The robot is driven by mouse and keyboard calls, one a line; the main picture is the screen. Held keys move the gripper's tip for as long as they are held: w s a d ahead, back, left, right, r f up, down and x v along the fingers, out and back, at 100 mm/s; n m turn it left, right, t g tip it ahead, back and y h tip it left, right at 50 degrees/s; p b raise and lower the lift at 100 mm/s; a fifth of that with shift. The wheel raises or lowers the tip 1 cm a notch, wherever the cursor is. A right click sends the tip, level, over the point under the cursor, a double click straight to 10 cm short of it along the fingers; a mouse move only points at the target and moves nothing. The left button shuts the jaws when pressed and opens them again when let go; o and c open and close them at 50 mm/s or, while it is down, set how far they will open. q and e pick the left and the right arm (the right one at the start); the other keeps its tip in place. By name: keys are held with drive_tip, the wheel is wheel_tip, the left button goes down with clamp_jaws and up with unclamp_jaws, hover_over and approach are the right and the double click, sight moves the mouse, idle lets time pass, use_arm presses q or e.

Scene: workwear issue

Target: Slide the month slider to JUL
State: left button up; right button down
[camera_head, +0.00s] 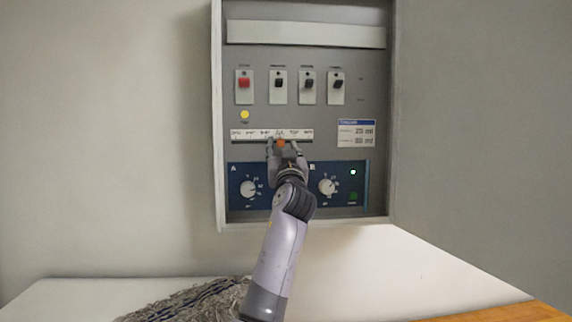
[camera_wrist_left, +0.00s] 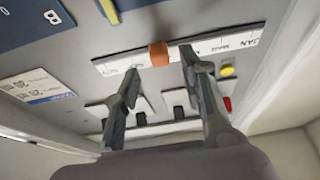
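The month slider is an orange knob (camera_head: 281,142) on a white label strip (camera_head: 248,134) in the middle of the grey wall panel. In the head view it sits just below the fourth label from the left, too small to read surely. In the left wrist view the orange knob (camera_wrist_left: 158,54) stands on the strip (camera_wrist_left: 225,43), well away from the JAN end. My left gripper (camera_head: 284,146) is at the strip, its fingers apart on either side of the knob. A gap shows on both sides in the left wrist view (camera_wrist_left: 160,62). My right gripper is not in view.
Switches, one red (camera_head: 244,84), sit above the strip, with a yellow light (camera_head: 245,115) at left. A blue section (camera_head: 238,199) with two dials, A and B, lies below. The cabinet frame (camera_head: 217,140) stands out around the panel. A grey shaggy item (camera_head: 190,303) lies below.

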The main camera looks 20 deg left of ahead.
use_arm(q)
drive_tip(key=v, duration=0.9)
drive_tip(key=shift+s+d+f, duration=0.1)
drive_tip(key=shift+s+d, duration=0.05)
